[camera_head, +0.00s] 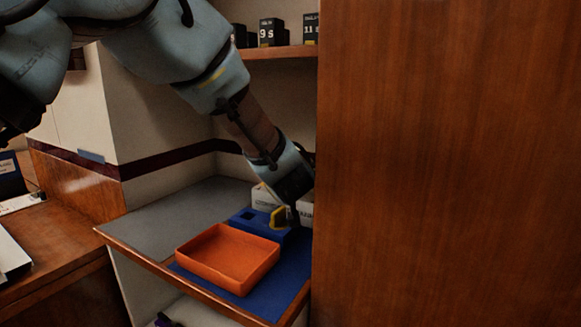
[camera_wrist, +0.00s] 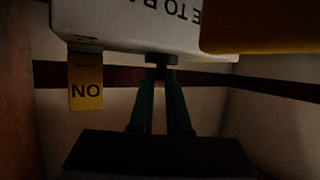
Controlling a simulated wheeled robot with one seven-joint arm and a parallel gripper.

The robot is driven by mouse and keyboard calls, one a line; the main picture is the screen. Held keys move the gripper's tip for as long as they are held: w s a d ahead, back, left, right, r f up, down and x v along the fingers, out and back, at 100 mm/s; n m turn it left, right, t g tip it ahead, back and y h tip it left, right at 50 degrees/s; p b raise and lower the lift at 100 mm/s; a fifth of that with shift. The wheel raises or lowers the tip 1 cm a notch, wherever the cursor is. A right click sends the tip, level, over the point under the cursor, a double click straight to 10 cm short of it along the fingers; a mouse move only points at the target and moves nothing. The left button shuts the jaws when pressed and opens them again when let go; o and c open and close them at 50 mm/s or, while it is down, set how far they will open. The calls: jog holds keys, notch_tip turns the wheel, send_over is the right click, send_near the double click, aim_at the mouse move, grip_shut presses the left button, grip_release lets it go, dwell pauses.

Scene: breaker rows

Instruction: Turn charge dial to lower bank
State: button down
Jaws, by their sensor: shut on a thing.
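My gripper (camera_wrist: 161,78) has its two fingers close together at a small dark knob, the charge dial (camera_wrist: 161,60), on the edge of a white box (camera_wrist: 130,28). The box carries upside-down lettering, partly cut off, that includes "E TO BA". The fingers appear shut on the dial. Which way the dial points cannot be told. In the head view my gripper (camera_head: 292,212) reaches down beside white boxes at the back of the shelf. The dial is hidden there behind the gripper and the wooden panel.
A yellow-orange piece (camera_wrist: 270,25) is at upper right. An orange tray (camera_head: 228,258) and blue block (camera_head: 249,218) sit on a blue mat (camera_head: 290,270). A tall wooden panel (camera_head: 450,160) closes off the right.

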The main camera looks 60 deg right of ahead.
dwell(0.4)
jog(key=c, duration=0.9)
grip_release()
notch_tip(320, 180, up, 10)
jog(key=shift+p, duration=0.8)
jog(key=shift+w, duration=0.1)
